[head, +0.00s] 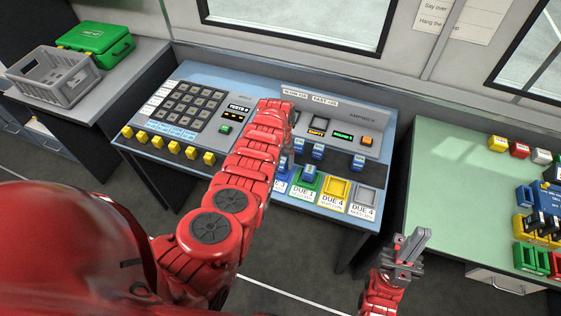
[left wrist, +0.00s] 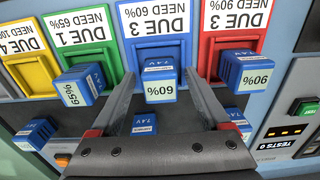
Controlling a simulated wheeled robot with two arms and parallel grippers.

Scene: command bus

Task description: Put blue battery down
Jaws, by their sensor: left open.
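In the left wrist view a blue battery marked 60% (left wrist: 161,90) stands at the blue bay (left wrist: 160,48) labelled DUE 3, NEED 60%. Whether it is fully seated I cannot tell. My left gripper (left wrist: 160,75) is open, with one finger on each side of this battery and gaps showing. In the head view my left arm hides most of this bay. A 65% battery (left wrist: 80,88) is at the green bay (left wrist: 88,51), and a 90% battery (left wrist: 246,73) is at the red bay (left wrist: 232,48). My right gripper (head: 408,248) is apart from the batteries, over the floor; its jaws are unclear.
Several more blue batteries (head: 358,161) stand on the console. The yellow bay (head: 335,194) and grey bay (head: 366,200) look empty. Yellow knobs (head: 190,153) line the console's front left. A green table (head: 450,190) with coloured blocks stands right; a grey crate (head: 54,78) sits left.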

